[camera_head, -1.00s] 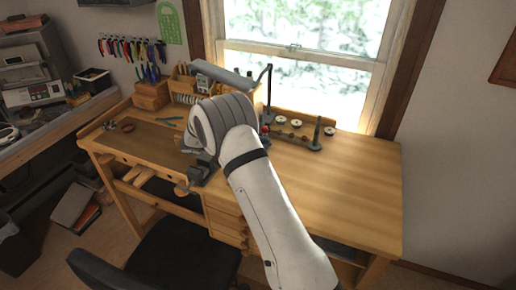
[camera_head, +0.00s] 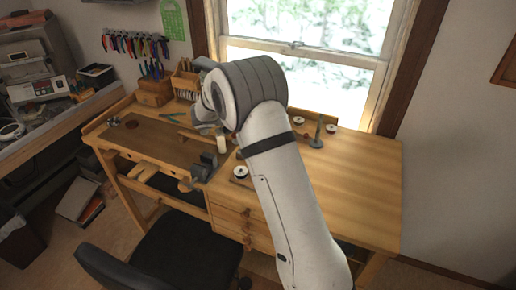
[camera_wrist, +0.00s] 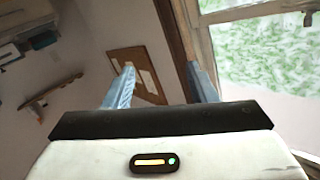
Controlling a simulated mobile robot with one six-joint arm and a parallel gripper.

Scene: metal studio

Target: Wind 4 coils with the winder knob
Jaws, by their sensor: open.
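My gripper (camera_wrist: 161,68) shows in the wrist view with its two pale blue fingers apart and nothing between them. It points toward the wall and window, away from the bench top. In the head view my raised arm covers the middle of the workbench (camera_head: 355,180), and my fingers cannot be made out there. The winder and its knob cannot be made out in either view. A white spool (camera_head: 241,172) sits near the bench's front edge, and a pale upright cylinder (camera_head: 221,144) stands just behind it.
A dark vise (camera_head: 204,167) is at the bench's front edge. A grey post (camera_head: 317,131) and white spools (camera_head: 299,121) stand at the back. Pliers (camera_head: 170,115) lie at the left. The bench's right side is clear. A black chair (camera_head: 180,255) stands in front.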

